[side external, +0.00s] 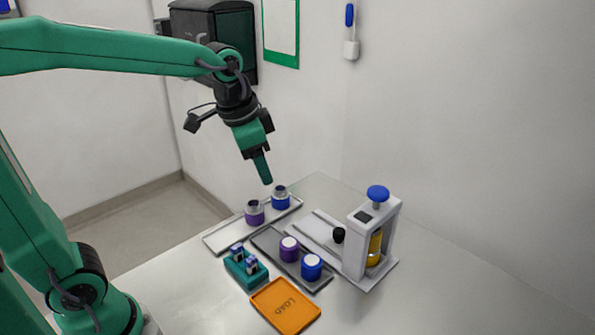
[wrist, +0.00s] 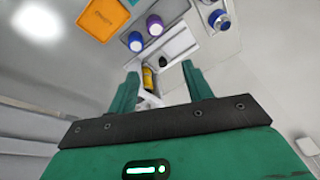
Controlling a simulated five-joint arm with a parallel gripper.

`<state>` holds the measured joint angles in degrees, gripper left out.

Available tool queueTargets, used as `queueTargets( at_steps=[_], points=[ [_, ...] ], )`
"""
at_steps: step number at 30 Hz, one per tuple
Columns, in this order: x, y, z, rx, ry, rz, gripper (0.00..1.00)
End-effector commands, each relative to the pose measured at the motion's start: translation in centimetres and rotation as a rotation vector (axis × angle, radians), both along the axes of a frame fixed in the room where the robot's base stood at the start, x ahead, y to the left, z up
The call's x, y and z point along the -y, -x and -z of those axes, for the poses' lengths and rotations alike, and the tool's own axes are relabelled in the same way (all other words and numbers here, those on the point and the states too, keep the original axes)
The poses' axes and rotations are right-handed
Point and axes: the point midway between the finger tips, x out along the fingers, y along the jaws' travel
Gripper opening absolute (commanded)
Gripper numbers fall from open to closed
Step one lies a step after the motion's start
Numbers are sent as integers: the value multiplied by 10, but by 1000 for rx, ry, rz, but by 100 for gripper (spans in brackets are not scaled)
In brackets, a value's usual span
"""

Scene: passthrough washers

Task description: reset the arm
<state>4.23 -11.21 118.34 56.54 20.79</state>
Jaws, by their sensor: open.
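My gripper (side external: 264,170) hangs in the air above the far end of the work table, pointing down and slightly right. It is open and holds nothing. In the wrist view my gripper (wrist: 161,78) shows two green fingers spread apart, with empty space between them. In the side view the fingertips appear above the pale tray (side external: 222,241), apart from the jars on it.
A dark tray (side external: 319,286) carries white-topped purple (side external: 289,251) and blue (side external: 311,268) jars. A teal rack (side external: 246,275), an orange LOAD tray (side external: 286,306) and a white press (side external: 358,245) with a blue knob (side external: 377,193) stand nearby. The table's right front is clear.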

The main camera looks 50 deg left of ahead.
Motion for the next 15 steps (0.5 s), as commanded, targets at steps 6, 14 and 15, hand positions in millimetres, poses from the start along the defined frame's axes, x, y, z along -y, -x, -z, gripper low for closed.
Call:
queueTargets(
  at_steps=[6,14,15],
  points=[
    [-10,40,-6,60,35,-118,50],
    [-19,83,-2,126,83,-255,50],
    [-20,89,0,136,90,-275,50]
  ],
)
